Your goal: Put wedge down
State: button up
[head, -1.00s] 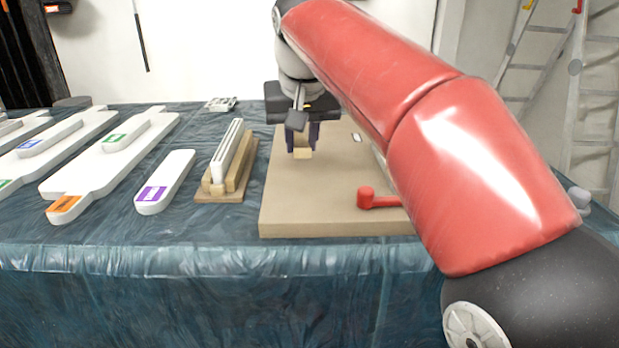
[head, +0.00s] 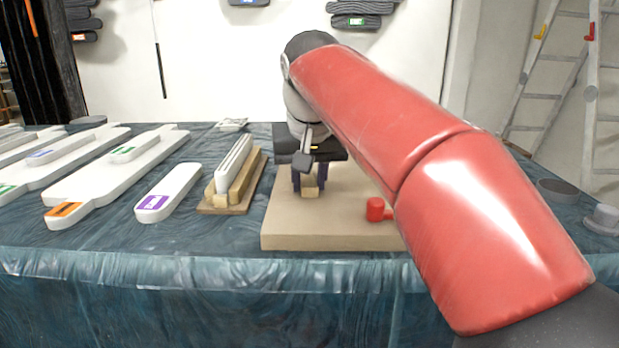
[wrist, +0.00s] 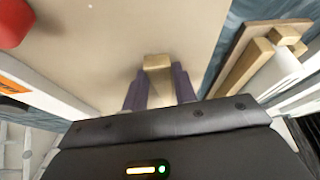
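The wedge is a small pale wooden block (head: 309,191), also in the wrist view (wrist: 157,64). My gripper (head: 309,180) points down over the beige board (head: 330,226) on the table. Its two dark purple fingers (wrist: 160,86) stand on either side of the wedge and appear shut on it. The wedge is at or just above the board's surface; I cannot tell whether it touches. My red arm hides the right part of the board.
A red mallet-like piece (head: 376,209) is on the board, right of my gripper. Left of the board, a wooden stand (head: 243,190) holds upright white slats (head: 234,164). White labelled reliefs (head: 110,172) lie further left. The board's front left area is clear.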

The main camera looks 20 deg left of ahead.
jog(key=o, duration=0.3)
jog(key=shift+o, duration=0.2)
jog(key=shift+r, duration=0.1)
jog(key=p+v, duration=0.4)
jog(key=v, duration=0.8)
